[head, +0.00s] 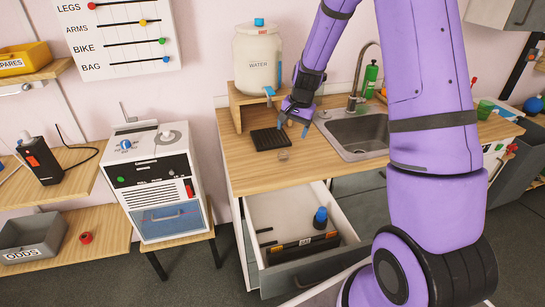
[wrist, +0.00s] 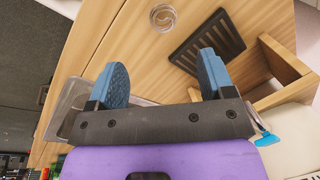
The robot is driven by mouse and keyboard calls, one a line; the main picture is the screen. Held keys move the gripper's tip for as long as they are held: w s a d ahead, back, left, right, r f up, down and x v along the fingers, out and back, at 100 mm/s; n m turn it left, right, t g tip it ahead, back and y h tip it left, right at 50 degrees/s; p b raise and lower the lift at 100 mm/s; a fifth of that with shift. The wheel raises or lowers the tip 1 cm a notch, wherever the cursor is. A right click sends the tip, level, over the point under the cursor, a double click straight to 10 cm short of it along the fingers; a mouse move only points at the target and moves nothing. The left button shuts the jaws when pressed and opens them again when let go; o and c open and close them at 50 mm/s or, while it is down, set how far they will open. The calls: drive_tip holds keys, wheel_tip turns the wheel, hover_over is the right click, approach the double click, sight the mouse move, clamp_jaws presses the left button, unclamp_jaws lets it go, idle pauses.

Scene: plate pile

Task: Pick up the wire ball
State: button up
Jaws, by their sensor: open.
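The wire ball (wrist: 163,17) is a small round coil near the top edge of the wrist view, on the wooden counter. In the head view it is a small, faint round shape (head: 284,155) in front of the black drip tray (head: 262,141). My gripper (head: 294,128) is above the counter, between the drip tray and the sink. In the wrist view my gripper (wrist: 163,65) has its two blue fingers wide apart with nothing between them. The wire ball lies beyond the fingertips, apart from them and roughly centred between them.
The drip tray (wrist: 207,44) lies beside the right finger. The water jar (head: 258,55) stands on a wooden stand (head: 236,105) behind it. The sink (head: 358,134) is to the right. An open drawer (head: 290,215) juts out below the counter.

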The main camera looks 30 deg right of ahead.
sight(285, 151)
drive_tip(key=f, duration=0.2)
drive_tip(key=w+f, duration=0.1)
drive_tip(key=f, duration=0.1)
drive_tip(key=a+f, duration=0.1)
drive_tip(key=f, duration=0.1)
drive_tip(key=shift+w+f, duration=0.1)
drive_tip(key=shift+w, duration=0.1)
drive_tip(key=shift+w+a+f, duration=0.1)
drive_tip(key=shift+w+f, duration=0.1)
drive_tip(key=shift+f, duration=0.75)
drive_tip(key=shift+w+a+f, duration=0.1)
drive_tip(key=shift+w+f, duration=0.05)
drive_tip(key=shift+f, duration=0.8)
drive_tip(key=shift+w+f, duration=0.2)
drive_tip(key=shift+f, duration=0.75)
drive_tip(key=c, duration=1)
